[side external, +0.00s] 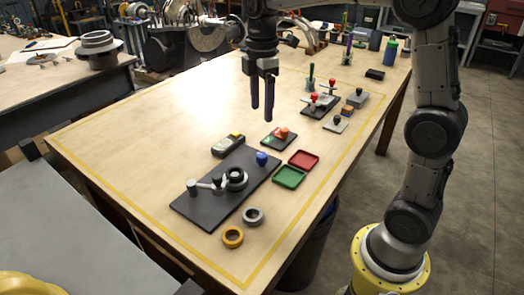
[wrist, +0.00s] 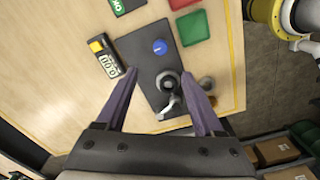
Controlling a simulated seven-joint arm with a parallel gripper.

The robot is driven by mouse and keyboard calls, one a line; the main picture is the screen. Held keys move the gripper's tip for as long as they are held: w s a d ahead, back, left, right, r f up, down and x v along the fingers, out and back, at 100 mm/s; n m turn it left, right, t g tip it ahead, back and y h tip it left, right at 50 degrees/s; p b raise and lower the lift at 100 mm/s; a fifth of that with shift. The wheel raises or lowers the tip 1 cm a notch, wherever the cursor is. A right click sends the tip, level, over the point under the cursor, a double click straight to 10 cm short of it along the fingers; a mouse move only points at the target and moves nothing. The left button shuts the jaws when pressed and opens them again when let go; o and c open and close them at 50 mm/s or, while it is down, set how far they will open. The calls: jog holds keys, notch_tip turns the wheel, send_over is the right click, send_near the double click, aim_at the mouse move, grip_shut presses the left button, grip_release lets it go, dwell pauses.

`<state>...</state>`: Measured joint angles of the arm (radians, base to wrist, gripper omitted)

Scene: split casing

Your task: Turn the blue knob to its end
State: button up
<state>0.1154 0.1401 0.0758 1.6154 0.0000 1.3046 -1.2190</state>
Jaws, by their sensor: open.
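The blue knob (side external: 262,158) stands on the far right part of a dark base plate (side external: 212,212) on the wooden table. In the wrist view the blue knob (wrist: 160,47) shows as a round blue top, with no finger over it. A round black and grey fitting (side external: 235,178) with a jointed arm sits on the same plate. My gripper (side external: 262,114) is open and empty, high above the table behind the plate, pointing down. In the wrist view its two purple fingers (wrist: 162,98) are spread on either side of the plate, apart from the knob.
A green tray (side external: 289,178) and a red tray (side external: 304,160) lie right of the plate. A yellow and black meter (side external: 229,145) lies behind it. A yellow ring (side external: 232,237) and a grey ring (side external: 253,216) lie in front. The table's left side is clear.

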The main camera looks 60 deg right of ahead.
aim_at(262, 154)
notch_tip(262, 154, down, 14)
dwell(0.6)
grip_shut()
